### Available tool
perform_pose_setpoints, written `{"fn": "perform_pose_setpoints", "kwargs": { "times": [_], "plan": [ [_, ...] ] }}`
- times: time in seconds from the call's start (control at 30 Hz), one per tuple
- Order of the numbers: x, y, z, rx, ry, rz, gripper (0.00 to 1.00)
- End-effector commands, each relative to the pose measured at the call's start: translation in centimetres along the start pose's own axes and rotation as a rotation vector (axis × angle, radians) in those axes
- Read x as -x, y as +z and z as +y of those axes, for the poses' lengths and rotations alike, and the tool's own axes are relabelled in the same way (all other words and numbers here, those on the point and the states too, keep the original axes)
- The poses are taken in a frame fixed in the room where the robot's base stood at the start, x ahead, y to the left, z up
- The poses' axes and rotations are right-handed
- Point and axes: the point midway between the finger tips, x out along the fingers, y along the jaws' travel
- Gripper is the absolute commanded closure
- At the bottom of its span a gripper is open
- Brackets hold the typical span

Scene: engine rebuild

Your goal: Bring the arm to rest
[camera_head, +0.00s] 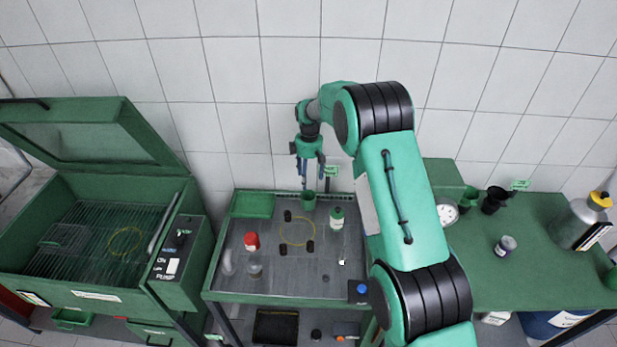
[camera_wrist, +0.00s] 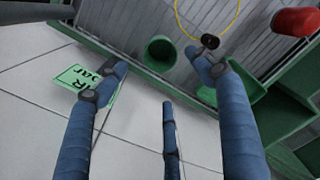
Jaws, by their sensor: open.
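My gripper (camera_head: 311,180) hangs pointing down above the back edge of the middle work table (camera_head: 220,262). In the wrist view, my gripper (camera_wrist: 160,85) shows its blue fingers spread wide with nothing between them. A green cup (camera_head: 308,200) stands at the back of the table just below the fingers. The cup also shows in the wrist view (camera_wrist: 160,50), beyond the fingertips and apart from them. My arm reaches in from the lower right and hides part of the table's right side.
A red-capped bottle (camera_head: 252,254), a green-labelled bottle (camera_head: 337,218) and small black parts stand on the table around a yellow ring (camera_head: 297,231). An open green washing cabinet (camera_head: 120,245) is at left. A green bench (camera_head: 545,262) with cups and bottles is at right. The tiled wall is close behind.

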Motion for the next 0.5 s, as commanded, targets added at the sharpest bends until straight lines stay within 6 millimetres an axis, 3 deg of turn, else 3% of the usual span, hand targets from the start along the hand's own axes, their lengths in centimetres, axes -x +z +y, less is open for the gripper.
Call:
{"fn": "perform_pose_setpoints", "kwargs": {
  "times": [0.3, 0.5],
  "plan": [
    [0.2, 0.1, 0.0, -0.003, 0.001, 0.001, 0.32],
    [2.1, 0.8, -0.3, -0.030, 0.012, 0.008, 0.32]
  ]
}}
